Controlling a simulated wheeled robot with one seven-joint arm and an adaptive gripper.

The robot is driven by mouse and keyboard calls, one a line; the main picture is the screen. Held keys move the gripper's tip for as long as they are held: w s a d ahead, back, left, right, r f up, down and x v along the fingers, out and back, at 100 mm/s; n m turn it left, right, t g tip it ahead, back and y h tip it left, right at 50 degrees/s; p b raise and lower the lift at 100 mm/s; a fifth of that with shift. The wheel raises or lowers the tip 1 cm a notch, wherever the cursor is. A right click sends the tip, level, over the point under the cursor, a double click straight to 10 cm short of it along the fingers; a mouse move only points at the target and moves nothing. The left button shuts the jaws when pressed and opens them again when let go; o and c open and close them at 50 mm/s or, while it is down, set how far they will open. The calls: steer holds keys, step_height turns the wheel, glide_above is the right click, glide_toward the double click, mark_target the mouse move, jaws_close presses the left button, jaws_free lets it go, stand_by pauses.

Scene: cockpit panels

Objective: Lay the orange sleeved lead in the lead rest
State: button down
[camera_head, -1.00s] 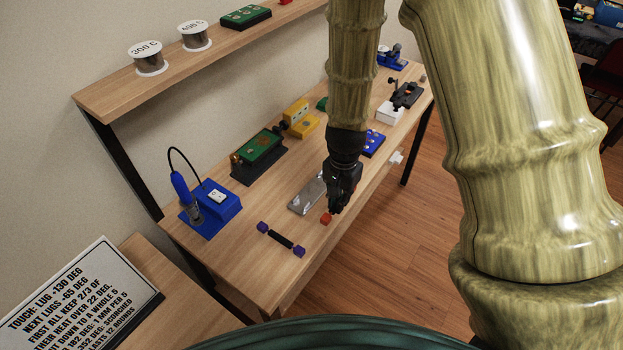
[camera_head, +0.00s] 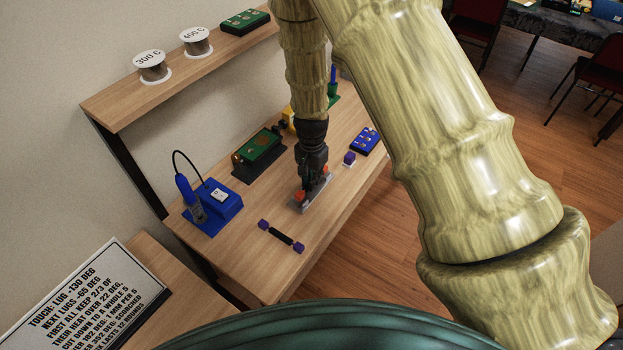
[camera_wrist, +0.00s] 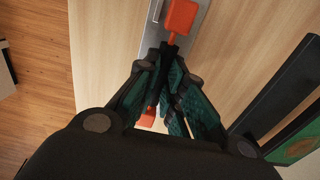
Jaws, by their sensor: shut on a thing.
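The orange sleeved lead has two orange ends with a dark middle. In the head view one orange end (camera_head: 300,197) shows at the near side of my gripper (camera_head: 312,182), over the grey lead rest (camera_head: 318,199). The wrist view shows one orange end (camera_wrist: 182,15) at the top and part of the other (camera_wrist: 147,117) between the finger linkages. My gripper (camera_wrist: 163,65) is shut on the dark middle of the lead. The grey rest (camera_wrist: 153,32) lies beneath it; fingers hide much of both. I cannot tell whether the lead touches the rest.
A purple-ended lead (camera_head: 281,236) lies on the table near the front. A blue soldering-iron stand (camera_head: 222,200) and a green board on a black base (camera_head: 262,150) stand to the left. A blue panel (camera_head: 368,140) and a small purple-topped block (camera_head: 349,158) are to the right.

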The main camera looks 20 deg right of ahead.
steer(key=shift+f, duration=0.75)
steer(key=shift+f, duration=0.1)
steer(key=c, duration=1.5)
jaws_free()
steer(key=shift+r+b, duration=1.65)
steer(key=shift+r, duration=4.5)
